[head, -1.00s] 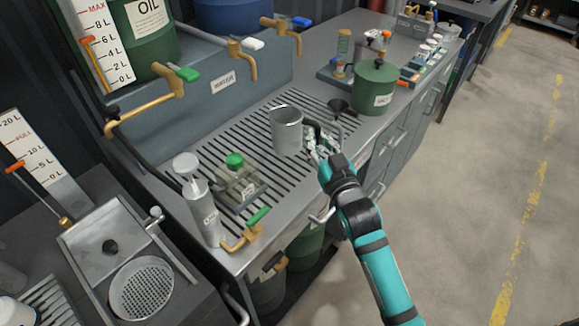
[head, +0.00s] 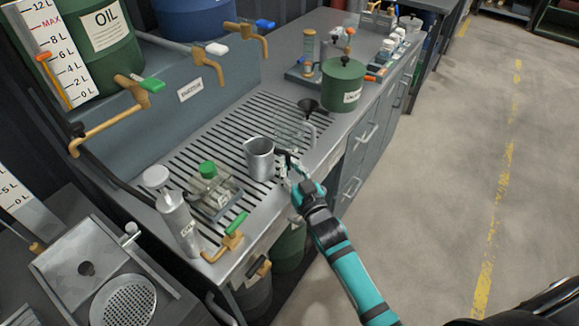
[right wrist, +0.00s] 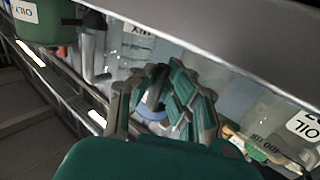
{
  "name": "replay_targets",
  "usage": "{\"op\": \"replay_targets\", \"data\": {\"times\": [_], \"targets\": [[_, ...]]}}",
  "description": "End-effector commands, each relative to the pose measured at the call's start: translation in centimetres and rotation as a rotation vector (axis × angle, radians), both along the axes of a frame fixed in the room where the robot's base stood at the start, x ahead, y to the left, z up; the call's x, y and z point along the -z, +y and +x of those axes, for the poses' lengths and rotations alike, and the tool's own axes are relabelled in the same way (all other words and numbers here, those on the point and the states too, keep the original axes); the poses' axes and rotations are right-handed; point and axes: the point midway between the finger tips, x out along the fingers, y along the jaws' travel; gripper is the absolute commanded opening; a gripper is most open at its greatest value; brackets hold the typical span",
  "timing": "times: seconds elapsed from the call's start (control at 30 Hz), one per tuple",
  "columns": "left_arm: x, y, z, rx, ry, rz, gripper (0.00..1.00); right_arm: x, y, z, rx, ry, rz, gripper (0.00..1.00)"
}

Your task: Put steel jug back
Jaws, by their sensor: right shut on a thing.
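The steel jug (head: 259,160), a grey metal cup with a dark handle on its right, is upright at the front part of the slotted drain grate. My right gripper (head: 291,172) is at its handle side, shut on the handle. I cannot tell whether the jug's base touches the grate. My left gripper is not in view.
A clear jug (head: 291,131) stands just behind the steel jug. A green-capped bottle (head: 210,180) and a pump bottle (head: 178,217) stand to the left. A green can (head: 343,85) and a black funnel (head: 308,107) stand behind.

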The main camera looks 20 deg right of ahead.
Motion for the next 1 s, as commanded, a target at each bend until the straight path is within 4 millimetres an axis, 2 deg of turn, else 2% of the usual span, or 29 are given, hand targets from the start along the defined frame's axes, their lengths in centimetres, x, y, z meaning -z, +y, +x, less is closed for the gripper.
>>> {"op": "replay_targets", "data": {"times": [0.13,0.17,0.33,0.67,0.77,1.0], "targets": [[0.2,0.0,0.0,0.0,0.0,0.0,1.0,0.2,0.0,0.0,0.0,-0.001,0.0,0.0],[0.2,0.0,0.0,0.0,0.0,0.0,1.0,0.3,0.0,0.0,0.0,0.0,0.0,0.11],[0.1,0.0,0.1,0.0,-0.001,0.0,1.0,0.2,0.0,0.0,0.0,0.0,0.0,0.33],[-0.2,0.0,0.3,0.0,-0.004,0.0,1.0,-0.2,0.0,0.0,0.0,-0.001,-0.001,0.33],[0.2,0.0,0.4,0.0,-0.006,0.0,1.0,0.2,-0.1,-1.3,0.0,0.002,-0.001,0.33],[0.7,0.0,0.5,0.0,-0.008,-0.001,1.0,0.2,-0.6,-6.3,0.0,0.003,-0.001,0.33]]}}
